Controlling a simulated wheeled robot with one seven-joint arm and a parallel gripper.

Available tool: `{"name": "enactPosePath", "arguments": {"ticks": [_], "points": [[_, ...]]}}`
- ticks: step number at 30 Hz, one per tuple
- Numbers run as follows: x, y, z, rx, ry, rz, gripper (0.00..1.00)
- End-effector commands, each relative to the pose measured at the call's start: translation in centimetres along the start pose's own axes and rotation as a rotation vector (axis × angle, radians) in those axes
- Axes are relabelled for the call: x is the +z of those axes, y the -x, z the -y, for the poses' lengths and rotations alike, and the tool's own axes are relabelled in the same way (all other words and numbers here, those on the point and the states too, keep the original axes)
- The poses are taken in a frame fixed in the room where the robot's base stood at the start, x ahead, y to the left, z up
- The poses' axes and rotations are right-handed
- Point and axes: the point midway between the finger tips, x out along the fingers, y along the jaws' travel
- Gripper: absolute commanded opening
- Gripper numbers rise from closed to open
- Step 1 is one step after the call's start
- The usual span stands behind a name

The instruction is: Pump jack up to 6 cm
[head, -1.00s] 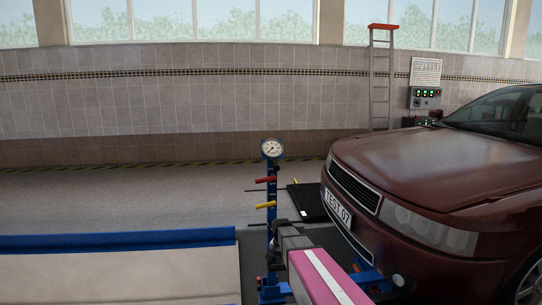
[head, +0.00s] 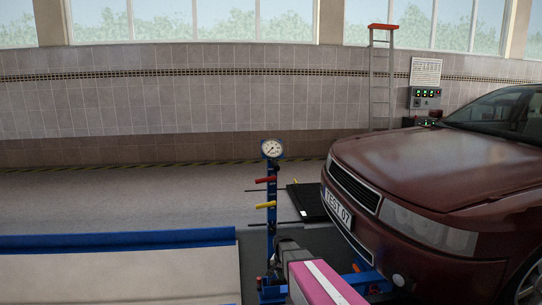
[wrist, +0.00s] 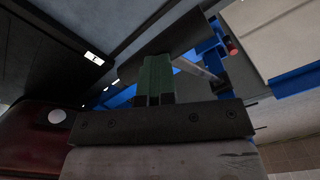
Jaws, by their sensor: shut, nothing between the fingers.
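The blue jack post (head: 271,225) stands upright left of the car. It carries a round white gauge (head: 272,148), a red handle (head: 265,180) and a yellow handle (head: 265,205). Blue jack parts (head: 362,266) reach under the car's front. My gripper (head: 281,248) is low, beside or in front of the post's lower part; contact cannot be told. In the wrist view my green gripper fingers (wrist: 157,76) are together and empty, with blue jack parts (wrist: 207,46) and a red-ended part (wrist: 232,47) beyond. The gauge reading is too small to tell.
The dark red car (head: 420,185) fills the right side. A blue-edged pale platform (head: 120,270) lies at the left. A black mat (head: 308,203) lies behind the post. A ladder (head: 381,80) and control box (head: 425,98) stand at the back wall. The floor at the left back is clear.

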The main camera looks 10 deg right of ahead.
Motion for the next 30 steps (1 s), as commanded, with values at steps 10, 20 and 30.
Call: {"name": "enactPosePath", "arguments": {"ticks": [10,20,30], "points": [[0.7,-1.8,-0.4,-0.001,0.0,-0.003,0.0],[0.9,-2.3,-0.5,0.0,0.0,0.0,0.0],[1.7,-5.6,-0.9,0.0,0.0,0.0,0.0]]}}
